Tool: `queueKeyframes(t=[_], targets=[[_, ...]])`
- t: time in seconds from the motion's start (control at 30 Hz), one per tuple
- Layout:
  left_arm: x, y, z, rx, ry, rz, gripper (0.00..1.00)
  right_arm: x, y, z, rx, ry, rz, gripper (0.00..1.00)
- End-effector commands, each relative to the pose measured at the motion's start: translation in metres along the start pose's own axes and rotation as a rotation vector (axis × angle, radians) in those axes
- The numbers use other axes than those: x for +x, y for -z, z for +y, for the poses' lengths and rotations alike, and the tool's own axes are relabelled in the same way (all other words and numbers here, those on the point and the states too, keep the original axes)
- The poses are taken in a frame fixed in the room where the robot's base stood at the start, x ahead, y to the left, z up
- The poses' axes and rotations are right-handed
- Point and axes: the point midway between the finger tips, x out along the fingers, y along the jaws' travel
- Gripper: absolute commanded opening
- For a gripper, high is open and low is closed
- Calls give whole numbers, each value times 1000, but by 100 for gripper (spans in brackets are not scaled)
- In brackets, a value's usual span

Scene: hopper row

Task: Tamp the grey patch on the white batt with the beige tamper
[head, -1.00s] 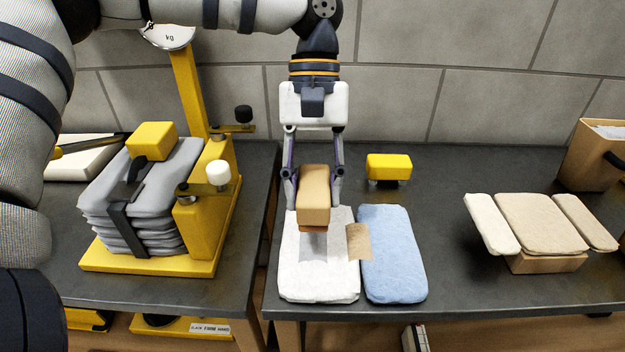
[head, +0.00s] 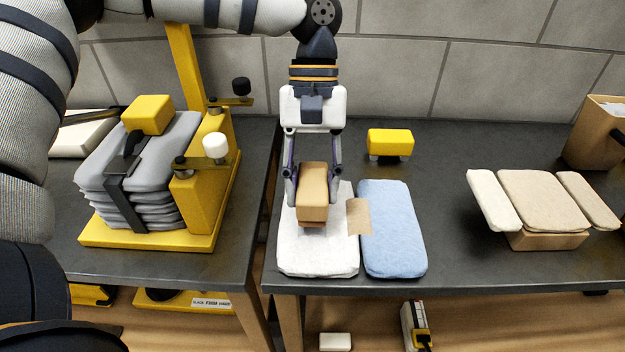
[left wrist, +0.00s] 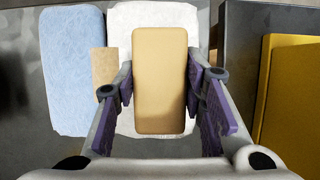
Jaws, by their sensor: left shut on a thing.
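My left gripper (head: 312,195) is shut on the beige tamper (head: 313,185), a block held upright between its fingers. The tamper also shows from above in the left wrist view (left wrist: 159,80). It is over the middle of the white batt (head: 318,260), with its lower end at or just above the surface; I cannot tell whether it touches. The white batt also shows behind it in the left wrist view (left wrist: 120,22). The grey patch is hidden behind or under the tamper. My right gripper is not in view.
A blue batt (head: 393,235) lies right of the white one, with a tan piece (head: 359,216) across their seam. A yellow block (head: 390,142) stands behind.

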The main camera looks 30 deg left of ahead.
Motion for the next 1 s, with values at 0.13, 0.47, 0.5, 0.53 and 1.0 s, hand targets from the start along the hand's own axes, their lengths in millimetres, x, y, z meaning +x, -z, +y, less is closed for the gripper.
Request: queueKeyframes(t=[0.13,0.47,0.5,0.53,1.0], targets=[[0,0,0,0,0,0,3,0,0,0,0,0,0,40],[9,4,0,0,-1,-1,3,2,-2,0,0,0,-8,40],[10,4,0,-1,-1,-1,3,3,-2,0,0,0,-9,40],[11,4,0,0,0,-1,3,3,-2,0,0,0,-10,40],[24,10,0,0,0,-1,3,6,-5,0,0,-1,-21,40]])
